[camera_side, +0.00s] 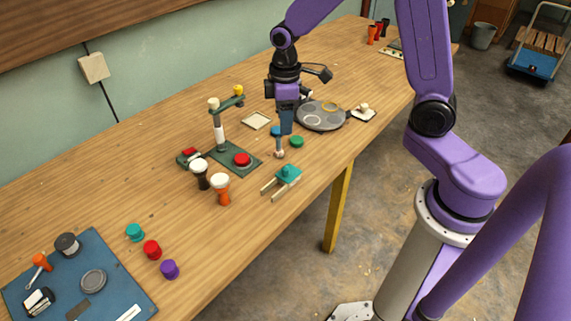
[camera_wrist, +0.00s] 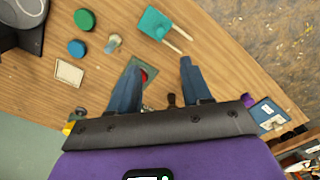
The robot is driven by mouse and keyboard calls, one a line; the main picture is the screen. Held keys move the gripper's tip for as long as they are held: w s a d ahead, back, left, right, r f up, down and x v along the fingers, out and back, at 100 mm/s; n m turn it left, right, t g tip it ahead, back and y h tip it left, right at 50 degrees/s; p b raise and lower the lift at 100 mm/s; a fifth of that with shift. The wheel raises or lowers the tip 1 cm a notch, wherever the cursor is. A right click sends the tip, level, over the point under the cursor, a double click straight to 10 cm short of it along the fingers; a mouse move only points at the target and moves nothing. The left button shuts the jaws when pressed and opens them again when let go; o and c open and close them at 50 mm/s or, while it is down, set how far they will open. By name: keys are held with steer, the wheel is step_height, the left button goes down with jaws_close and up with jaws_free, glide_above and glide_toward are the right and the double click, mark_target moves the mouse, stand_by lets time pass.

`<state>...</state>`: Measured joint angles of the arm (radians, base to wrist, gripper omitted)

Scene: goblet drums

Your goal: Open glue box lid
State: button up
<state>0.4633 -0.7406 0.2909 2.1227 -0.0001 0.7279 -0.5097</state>
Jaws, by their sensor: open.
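No thing in view is plainly marked as a glue box, and I cannot tell which lid is its lid. A teal square block with a raised knob (camera_side: 288,173) lies on two pale wooden strips near the table's front edge; it also shows in the wrist view (camera_wrist: 156,23). A flat grey round tin (camera_side: 93,281) lies on the blue mat at the lower left. My gripper (camera_side: 286,130) points down above the table, between the press stand and the grey turntable. In the wrist view, its fingers (camera_wrist: 160,82) are wide apart with nothing held.
A green press stand with a red button (camera_side: 242,159) stands left of my gripper, with goblet drums (camera_side: 221,187) beside it. Blue (camera_wrist: 76,48) and green (camera_wrist: 84,19) discs and a small upright peg (camera_wrist: 113,42) are close by. The grey turntable (camera_side: 320,116) is behind right.

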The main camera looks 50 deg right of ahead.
mark_target(286, 168)
step_height(286, 168, down, 16)
steer(key=shift+r, duration=0.15)
stand_by(0.4)
